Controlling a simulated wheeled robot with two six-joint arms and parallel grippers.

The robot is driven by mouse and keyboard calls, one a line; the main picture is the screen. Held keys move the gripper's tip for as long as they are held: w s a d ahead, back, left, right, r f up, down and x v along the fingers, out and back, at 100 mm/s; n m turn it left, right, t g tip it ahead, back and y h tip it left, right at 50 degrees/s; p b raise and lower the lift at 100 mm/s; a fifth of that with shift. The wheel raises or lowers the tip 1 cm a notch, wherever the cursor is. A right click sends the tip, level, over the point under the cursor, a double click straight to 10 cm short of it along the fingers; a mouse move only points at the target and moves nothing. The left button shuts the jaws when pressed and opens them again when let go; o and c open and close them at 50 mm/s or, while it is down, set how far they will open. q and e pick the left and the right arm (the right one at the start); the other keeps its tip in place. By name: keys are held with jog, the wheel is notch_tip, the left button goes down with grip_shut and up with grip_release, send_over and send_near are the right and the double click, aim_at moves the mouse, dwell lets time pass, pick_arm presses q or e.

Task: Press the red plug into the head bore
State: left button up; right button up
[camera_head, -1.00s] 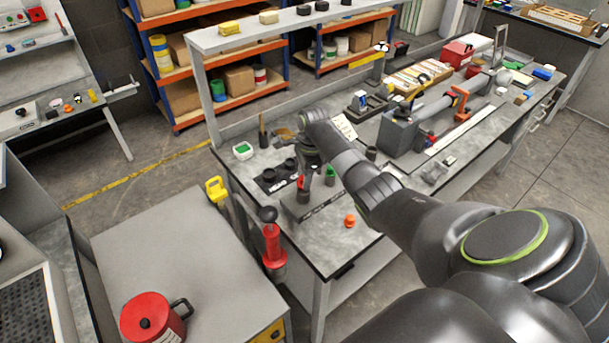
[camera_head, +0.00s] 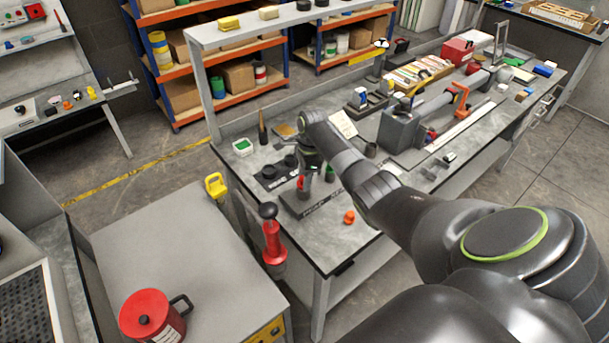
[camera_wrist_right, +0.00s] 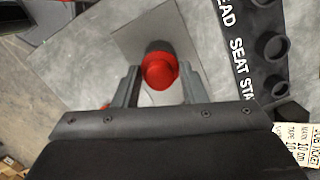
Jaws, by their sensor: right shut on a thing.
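The red plug (camera_head: 301,182) is between the fingers of my right gripper (camera_head: 306,177), over the left part of a low grey block (camera_head: 322,204) with lettering on its front. My left gripper is not in view.
A green plug (camera_head: 329,174) stands beside the gripper. An orange plug (camera_head: 349,217) lies on the bench in front of the block. A red pump-like tool (camera_head: 271,238) hangs at the bench's left edge.

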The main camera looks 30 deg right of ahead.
jog(key=shift+s+f, duration=0.1)
jog(key=shift+f, duration=0.45)
jog(key=o, duration=1)
jog(key=shift+o, duration=0.2)
jog(key=shift+r, duration=0.1)
notch_tip(320, 180, up, 17)
jog(key=d+b, duration=0.2)
jog(key=shift+s+b, duration=0.25)
jog(key=shift+b, duration=0.05)
jog(key=shift+r, duration=0.1)
